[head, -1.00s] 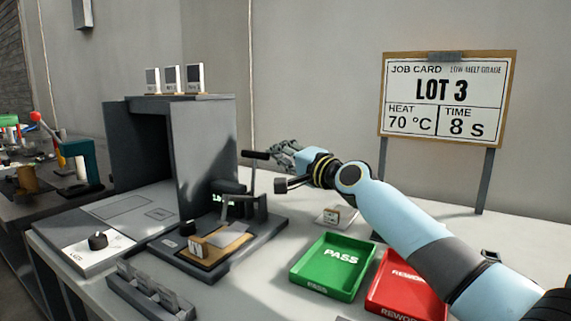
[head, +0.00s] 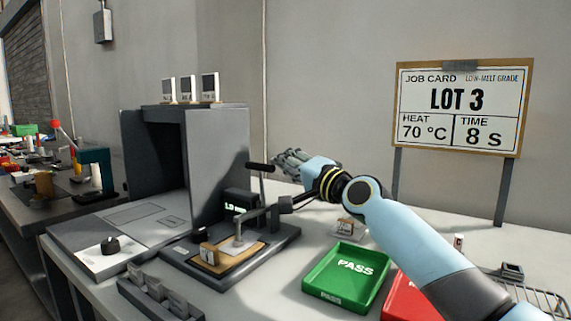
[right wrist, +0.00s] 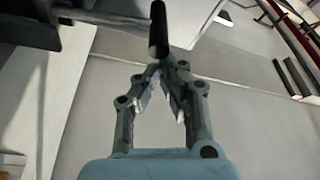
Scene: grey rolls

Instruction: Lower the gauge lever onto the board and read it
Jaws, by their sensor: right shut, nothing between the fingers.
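The gauge stands on a dark base on the bench. Its lever has a black bar handle (head: 260,166) on an upright rod, and its arm (head: 250,216) reaches down to the board (head: 233,252). The foot seems to touch the board; exact contact is too small to tell. My right gripper (head: 283,160) is shut and empty, just right of the handle. In the right wrist view its fingertips (right wrist: 163,70) meet close behind the black handle (right wrist: 159,30); touching cannot be told. My left gripper is out of view.
A grey box-shaped oven (head: 215,150) stands left of the gauge with small cards on top. The green PASS tray (head: 346,277) and red tray (head: 400,300) lie to the right. A slotted rack (head: 160,300) is in front. A job card (head: 460,107) stands behind.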

